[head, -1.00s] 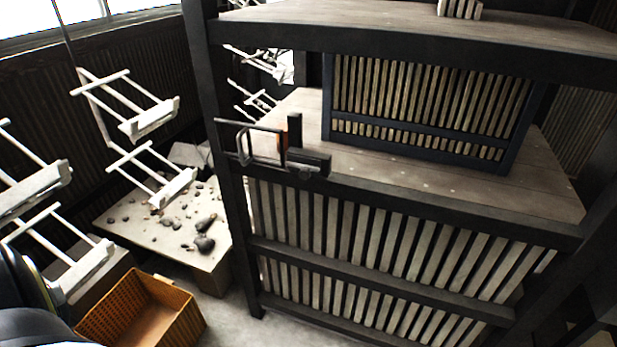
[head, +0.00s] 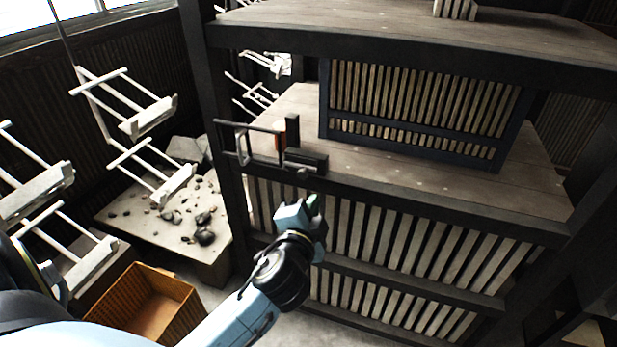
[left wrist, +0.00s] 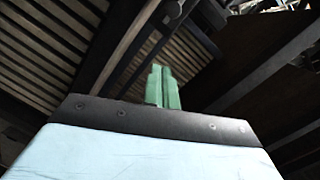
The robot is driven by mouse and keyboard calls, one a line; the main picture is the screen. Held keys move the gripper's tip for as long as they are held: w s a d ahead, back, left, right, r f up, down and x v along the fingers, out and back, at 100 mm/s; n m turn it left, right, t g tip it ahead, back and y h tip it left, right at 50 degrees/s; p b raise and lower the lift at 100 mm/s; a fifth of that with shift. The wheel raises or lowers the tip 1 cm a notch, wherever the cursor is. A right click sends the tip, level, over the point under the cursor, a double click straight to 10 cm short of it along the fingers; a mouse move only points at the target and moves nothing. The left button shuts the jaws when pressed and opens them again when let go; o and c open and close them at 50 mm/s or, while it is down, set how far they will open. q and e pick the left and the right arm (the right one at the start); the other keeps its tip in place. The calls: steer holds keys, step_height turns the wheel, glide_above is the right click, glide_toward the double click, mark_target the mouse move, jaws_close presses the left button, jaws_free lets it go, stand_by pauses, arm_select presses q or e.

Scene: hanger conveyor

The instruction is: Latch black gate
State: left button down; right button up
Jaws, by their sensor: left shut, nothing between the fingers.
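A small gate of thin dark bars (head: 250,127) shows in the head view at the left front corner of the middle shelf, in front of the dark post. Beside its right end are an orange piece (head: 279,141), a black upright block (head: 292,130) and a black block (head: 306,160) on the shelf edge. I cannot tell whether the gate is latched. My left gripper (head: 312,205) is below and slightly right of these parts, in front of the slatted panel, apart from them. Its green fingers (left wrist: 162,86) are together and empty in the left wrist view. My right gripper is not in view.
A dark-framed slatted panel (head: 412,146) stands on the middle shelf (head: 400,181). White hangers (head: 150,118) hang at the left. An orange crate (head: 185,300) is on the floor below, near a low platform (head: 125,205) with stones. Dark posts (head: 213,120) border the shelf.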

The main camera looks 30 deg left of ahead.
arm_select(q)
steer(key=shift+r, duration=0.5)
steer(key=w+a+f, duration=0.3)
steer(key=w+a, duration=0.3)
steer(key=w, duration=0.3)
steer(key=shift+a+p, duration=0.35)
steer(key=shift+a, duration=0.05)
steer(key=shift+s+a, duration=0.1)
